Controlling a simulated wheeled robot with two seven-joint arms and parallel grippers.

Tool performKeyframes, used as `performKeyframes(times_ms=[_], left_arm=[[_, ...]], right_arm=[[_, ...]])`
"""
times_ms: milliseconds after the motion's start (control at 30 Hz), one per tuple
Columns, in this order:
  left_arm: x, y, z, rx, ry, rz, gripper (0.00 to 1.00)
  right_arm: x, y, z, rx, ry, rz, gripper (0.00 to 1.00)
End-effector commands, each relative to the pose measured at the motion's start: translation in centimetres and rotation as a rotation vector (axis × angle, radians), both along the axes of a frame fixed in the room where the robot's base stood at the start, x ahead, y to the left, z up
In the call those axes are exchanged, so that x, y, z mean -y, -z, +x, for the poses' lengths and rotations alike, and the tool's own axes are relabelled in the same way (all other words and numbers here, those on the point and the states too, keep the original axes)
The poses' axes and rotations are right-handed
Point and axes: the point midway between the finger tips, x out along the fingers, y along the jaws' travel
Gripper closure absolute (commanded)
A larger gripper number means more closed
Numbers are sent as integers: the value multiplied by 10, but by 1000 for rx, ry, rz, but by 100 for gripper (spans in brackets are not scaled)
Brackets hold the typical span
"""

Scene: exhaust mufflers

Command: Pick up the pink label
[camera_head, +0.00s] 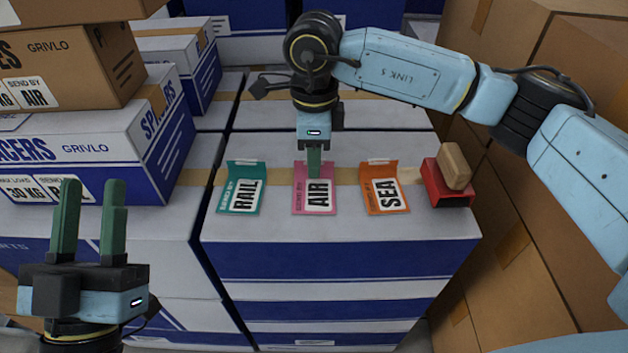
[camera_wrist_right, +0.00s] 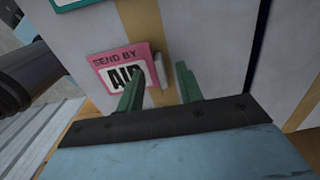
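The pink label (camera_head: 301,203), marked AIR, lies on top of the white and blue box in the head view, between a teal RAIL label (camera_head: 241,190) and an orange SEA label (camera_head: 384,190). Its back edge is partly hidden by my right gripper (camera_head: 314,176), which points down over it. In the right wrist view the pink label (camera_wrist_right: 112,60) shows by the fingers of my right gripper (camera_wrist_right: 158,84), which are apart. One finger overlaps the label; I cannot tell whether it touches. My left gripper (camera_head: 89,215) is open and empty at the lower left.
A red stamp-like block with a wooden top (camera_head: 454,167) stands right of the labels. The box top (camera_head: 340,228) is bare in front of them. Stacked boxes (camera_head: 85,160) rise on the left, and brown cartons (camera_head: 540,240) stand on the right.

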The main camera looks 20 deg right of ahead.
Motion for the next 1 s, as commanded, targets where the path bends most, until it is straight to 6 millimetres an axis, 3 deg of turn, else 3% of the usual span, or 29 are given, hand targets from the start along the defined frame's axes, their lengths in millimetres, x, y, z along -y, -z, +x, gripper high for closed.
performKeyframes(times_ms=[100, 400, 800, 1000], left_arm=[[0, 0, 0, -1, 0, 0, 64], [0, 0, 0, -2, 0, 1, 64], [0, 0, 0, -4, -1, 1, 64], [1, 4, 4, -65, 0, 18, 64]], right_arm=[[0, 0, 0, 0, 0, 0, 64], [0, -1, 0, 0, 0, 0, 100], [0, -2, 0, 1, 0, 0, 100], [0, -14, 1, 2, 0, 0, 100]])
